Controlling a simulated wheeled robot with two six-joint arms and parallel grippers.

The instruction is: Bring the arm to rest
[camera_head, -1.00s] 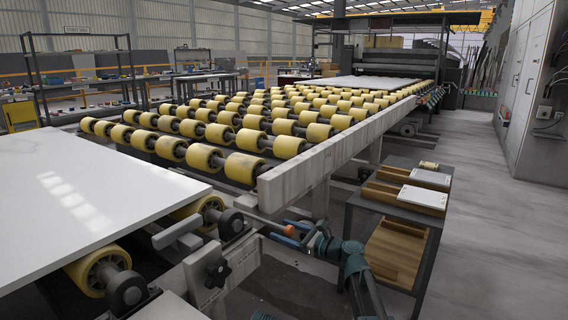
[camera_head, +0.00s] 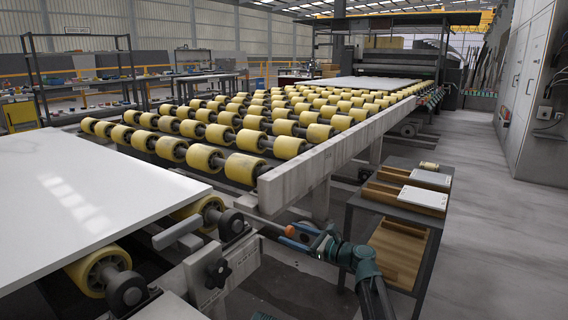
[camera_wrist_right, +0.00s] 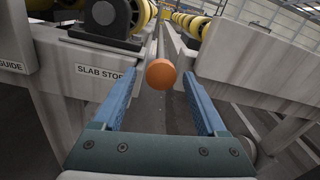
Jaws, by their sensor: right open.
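My right gripper (camera_head: 291,235) is at the lower middle of the head view, its arm coming up from the bottom edge. Its two blue fingers are spread apart and hold nothing. An orange round knob (camera_head: 289,230) is at the end of a thin rod at the front end of the conveyor. In the right wrist view the knob (camera_wrist_right: 161,74) shows between and beyond the open fingertips (camera_wrist_right: 160,88), with a visible gap on both sides. A grey bracket labelled "SLAB STOP" (camera_wrist_right: 103,74) is to its left. My left gripper is not in view.
A white slab (camera_head: 80,190) lies on yellow rollers (camera_head: 98,270) at left. The conveyor's grey side rail (camera_head: 330,160) is behind the gripper. A dark side table (camera_head: 395,205) with wooden trays (camera_head: 405,196) stands close to the right of my arm. The floor (camera_head: 490,220) farther right is clear.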

